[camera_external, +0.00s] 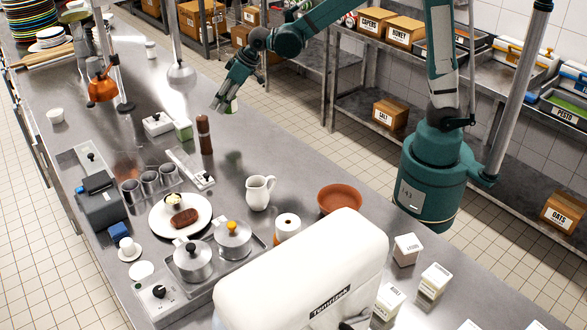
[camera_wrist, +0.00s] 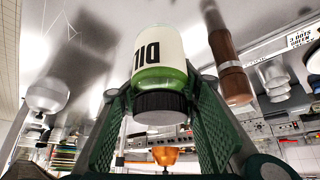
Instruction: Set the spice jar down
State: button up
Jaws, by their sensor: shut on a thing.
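The spice jar, with a white label reading "DIL…", green contents and a black lid, is between my gripper's fingers in the wrist view (camera_wrist: 160,62). My gripper (camera_wrist: 157,105) is shut on it near the lid. The wrist picture is inverted, so the jar stands about upright with its lid up. In the external view my gripper (camera_external: 222,103) is at the counter's (camera_external: 325,170) far edge, and a small part of the jar (camera_external: 233,105) shows beside the fingers. I cannot tell whether its base touches the counter.
A brown pepper mill (camera_external: 205,134), a green box (camera_external: 183,130) and a white switch box (camera_external: 157,124) stand nearby. A white jug (camera_external: 259,192) and terracotta bowl (camera_external: 339,198) stand further right. Hanging lamps (camera_external: 102,88) are to the left.

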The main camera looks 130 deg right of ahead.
jog(key=s+a+n+t+y+p, duration=0.1)
jog(key=a+n+y+p, duration=0.4)
jog(key=a, duration=3.9)
jog(key=n+t, duration=0.1)
jog(key=n, duration=0.3)
jog(key=shift+a+r, duration=0.15)
jog(key=shift+a, duration=0.05)
jog(key=shift+f+b, duration=0.5)
jog(key=shift+f, duration=2.45)
jog(key=shift+f, duration=0.1)
jog(key=shift+f+b, duration=0.5)
jog(key=shift+f, duration=1.5)
jog(key=shift+f, duration=0.1)
